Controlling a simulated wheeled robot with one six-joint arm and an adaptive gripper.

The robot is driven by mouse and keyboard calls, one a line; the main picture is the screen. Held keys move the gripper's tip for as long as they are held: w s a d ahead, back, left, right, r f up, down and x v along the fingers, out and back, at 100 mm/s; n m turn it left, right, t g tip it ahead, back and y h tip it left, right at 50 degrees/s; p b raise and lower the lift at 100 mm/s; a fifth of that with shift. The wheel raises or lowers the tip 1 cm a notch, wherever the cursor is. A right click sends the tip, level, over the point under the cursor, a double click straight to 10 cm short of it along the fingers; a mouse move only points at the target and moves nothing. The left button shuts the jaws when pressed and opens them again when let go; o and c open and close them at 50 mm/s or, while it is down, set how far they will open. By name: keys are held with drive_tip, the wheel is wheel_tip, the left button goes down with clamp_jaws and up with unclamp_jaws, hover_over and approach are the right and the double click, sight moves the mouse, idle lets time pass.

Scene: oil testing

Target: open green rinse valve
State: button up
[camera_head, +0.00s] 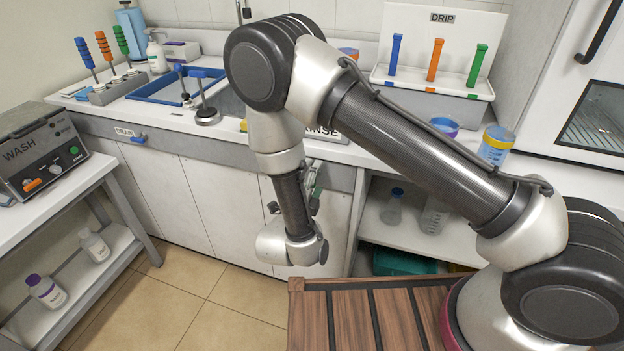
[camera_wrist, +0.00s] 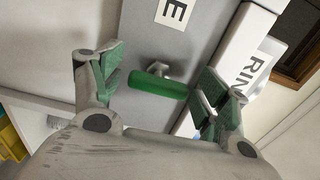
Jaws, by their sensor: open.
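The green rinse valve handle (camera_wrist: 158,86) shows in the wrist view as a short green bar on a metal stem, mounted on a grey panel (camera_wrist: 205,25). My gripper (camera_wrist: 160,76) is open, with one green-padded finger on each side of the handle. The right finger is close to the handle's right end; I cannot tell whether they touch. In the head view my gripper (camera_head: 313,190) is mostly behind my wrist, at the cabinet front below the RINSE sign (camera_head: 324,133). The valve is hidden there by my arm.
A shelf with glassware (camera_head: 392,207) is right of my gripper. The tiled floor (camera_head: 190,290) at the left is clear.

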drive_tip(key=shift+o, duration=0.7)
drive_tip(key=r, duration=0.9)
drive_tip(key=shift+w+a+r, duration=0.2)
drive_tip(key=shift+w+r, duration=0.1)
drive_tip(key=shift+r, duration=0.05)
drive_tip(key=f+g, duration=0.1)
drive_tip(key=f, duration=0.1)
drive_tip(key=s+f+g, duration=0.1)
drive_tip(key=f, duration=0.3)
drive_tip(key=shift+s+d+f+g+y, duration=0.1)
drive_tip(key=shift+s+d+g+y, duration=0.1)
drive_tip(key=shift+d+g+y, duration=0.2)
drive_tip(key=shift+c, duration=0.7)
drive_tip(key=s+a, duration=0.2)
drive_tip(key=s, duration=0.6)
drive_tip(key=shift+s+a+f, duration=0.15)
drive_tip(key=shift+s+a, duration=0.15)
drive_tip(key=shift+a, duration=0.05)
